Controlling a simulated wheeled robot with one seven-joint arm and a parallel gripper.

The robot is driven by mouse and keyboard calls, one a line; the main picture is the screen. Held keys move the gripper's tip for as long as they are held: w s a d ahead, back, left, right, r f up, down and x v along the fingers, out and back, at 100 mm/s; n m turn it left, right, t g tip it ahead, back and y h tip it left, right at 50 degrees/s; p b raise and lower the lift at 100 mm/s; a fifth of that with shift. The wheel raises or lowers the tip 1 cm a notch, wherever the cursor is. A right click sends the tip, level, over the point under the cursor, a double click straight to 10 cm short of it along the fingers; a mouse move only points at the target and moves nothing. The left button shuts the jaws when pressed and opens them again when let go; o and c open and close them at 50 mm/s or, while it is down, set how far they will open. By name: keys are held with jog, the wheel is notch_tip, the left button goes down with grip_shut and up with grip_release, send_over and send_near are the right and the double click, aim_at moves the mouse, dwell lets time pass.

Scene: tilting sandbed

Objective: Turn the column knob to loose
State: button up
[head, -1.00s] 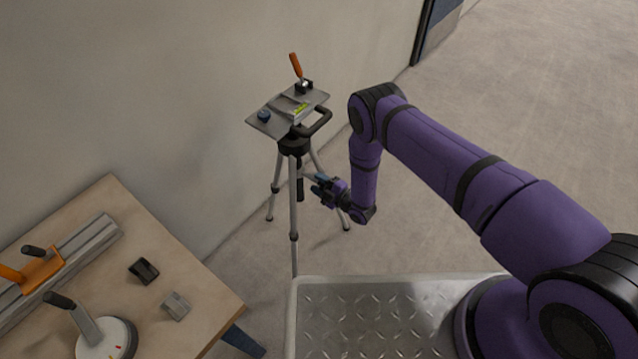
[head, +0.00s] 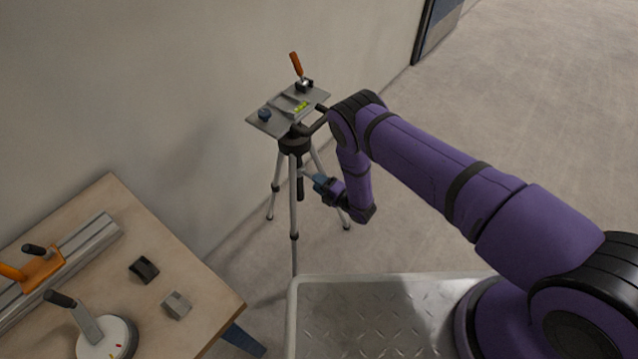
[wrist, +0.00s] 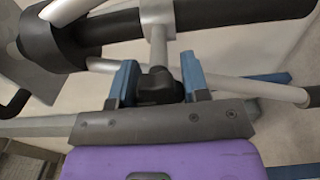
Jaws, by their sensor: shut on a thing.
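The tripod (head: 294,205) stands on the floor by the wall, its grey top plate (head: 268,119) above the legs. The black column knob (wrist: 158,86) sits on the side of the tripod's column, below a light metal stem in the wrist view. My gripper (head: 319,183) is beside the column below the plate. In the wrist view its two blue fingers (wrist: 159,82) stand either side of the knob and are shut on it. The knob is too small and covered to make out in the head view. No loose or tight mark on it is readable.
A wooden table (head: 205,275) at lower left holds a rail, a round base with a lever and two small blocks. Open floor lies to the right.

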dwell(0.3)
jog(key=o, duration=0.9)
jog(key=shift+c, duration=0.2)
jog(key=shift+s+d, duration=0.1)
jog(key=v, duration=1)
jog(key=shift+s+d, duration=0.2)
jog(key=shift+d, duration=0.05)
